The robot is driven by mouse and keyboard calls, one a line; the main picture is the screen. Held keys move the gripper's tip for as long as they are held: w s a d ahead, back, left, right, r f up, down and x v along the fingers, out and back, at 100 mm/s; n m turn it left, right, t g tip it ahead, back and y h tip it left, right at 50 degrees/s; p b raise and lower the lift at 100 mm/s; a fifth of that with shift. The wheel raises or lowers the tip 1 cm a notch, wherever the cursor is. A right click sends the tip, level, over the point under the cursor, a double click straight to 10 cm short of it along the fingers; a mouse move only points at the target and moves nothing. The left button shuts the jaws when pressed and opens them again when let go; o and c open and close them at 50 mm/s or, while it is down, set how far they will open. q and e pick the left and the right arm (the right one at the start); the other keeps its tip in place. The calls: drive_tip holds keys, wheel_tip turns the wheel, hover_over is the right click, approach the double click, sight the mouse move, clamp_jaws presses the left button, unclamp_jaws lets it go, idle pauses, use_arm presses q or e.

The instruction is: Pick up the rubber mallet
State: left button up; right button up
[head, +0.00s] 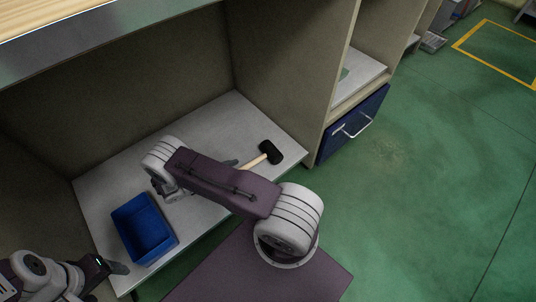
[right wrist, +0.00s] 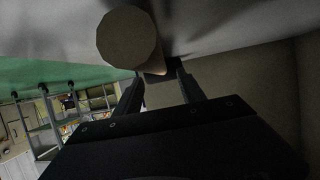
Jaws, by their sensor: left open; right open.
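The rubber mallet lies on the grey shelf board (head: 215,125), with its black head (head: 270,152) to the right and its pale wooden handle (head: 254,161) running left behind my right arm. In the right wrist view, the round handle end (right wrist: 130,38) looms close to the camera, with a dark part, likely the head, beyond it. My right gripper (right wrist: 160,72) is open, its two fingers pointing toward the mallet; nothing is clearly held. My right arm mostly hides this gripper in the head view. My left gripper (head: 118,268) is open at the lower left, far from the mallet.
A blue bin (head: 143,228) sits on the shelf's left part. Cabinet walls close in the back and right side. A blue drawer (head: 352,126) with a handle is right of the compartment. The wooden top (head: 40,15) overhangs. Green floor at right is open.

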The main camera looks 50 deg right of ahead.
sight(245, 166)
drive_tip(key=shift+d, duration=0.15)
drive_tip(key=b+x, duration=0.4)
drive_tip(key=shift+s+d+f, duration=0.1)
drive_tip(key=shift+d+f, duration=0.15)
drive_tip(key=shift+f, duration=0.2)
drive_tip(key=shift+d, duration=0.3)
drive_tip(key=shift+r, duration=0.15)
clamp_jaws()
idle(0.5)
